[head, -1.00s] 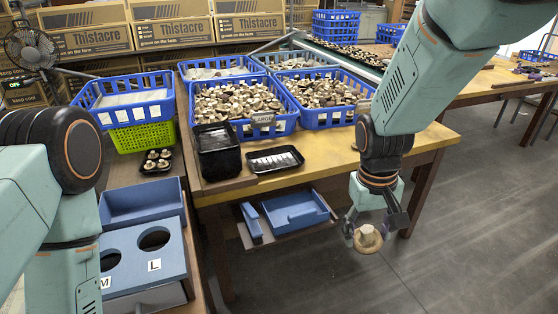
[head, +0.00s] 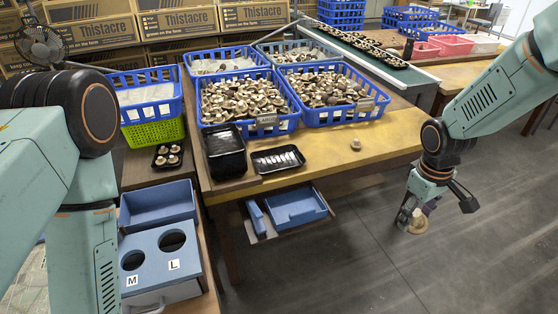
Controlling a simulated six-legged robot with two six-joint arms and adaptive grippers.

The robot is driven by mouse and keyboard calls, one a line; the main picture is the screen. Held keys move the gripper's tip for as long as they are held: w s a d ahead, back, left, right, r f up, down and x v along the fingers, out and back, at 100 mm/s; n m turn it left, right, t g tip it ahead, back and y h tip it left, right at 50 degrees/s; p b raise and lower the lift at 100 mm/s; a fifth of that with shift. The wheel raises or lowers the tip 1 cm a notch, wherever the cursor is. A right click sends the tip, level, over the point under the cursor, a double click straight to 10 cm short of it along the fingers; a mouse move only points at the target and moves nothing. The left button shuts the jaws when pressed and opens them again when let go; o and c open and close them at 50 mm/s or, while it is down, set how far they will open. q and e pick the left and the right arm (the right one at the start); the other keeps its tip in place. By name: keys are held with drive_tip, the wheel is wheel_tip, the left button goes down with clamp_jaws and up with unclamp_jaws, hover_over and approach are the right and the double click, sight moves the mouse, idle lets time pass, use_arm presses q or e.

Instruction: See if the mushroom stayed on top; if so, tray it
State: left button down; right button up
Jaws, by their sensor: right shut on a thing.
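My right gripper (head: 420,214) is shut on a brown mushroom (head: 418,226), holding it above the floor to the right of the yellow table. The fingers partly hide this mushroom. Another mushroom (head: 355,145) stands alone on the table's right part. The blue sizing box (head: 152,248) at lower left has two round holes marked M and L, with no mushroom seen on them. A black tray (head: 278,160) without mushrooms lies at the table's front edge. A small black tray (head: 168,168) on the left holds several mushrooms. My left arm fills the left side; its gripper is out of view.
Blue crates full of mushrooms (head: 240,128) stand on the yellow table (head: 385,146), beside stacked black trays (head: 224,152). A blue bin (head: 158,205) sits behind the sizing box. A low shelf holds a blue container (head: 297,207). Floor at right is clear.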

drive_tip(key=shift+w+a+f, duration=0.1)
drive_tip(key=shift+w+a, duration=0.05)
drive_tip(key=shift+w, duration=0.1)
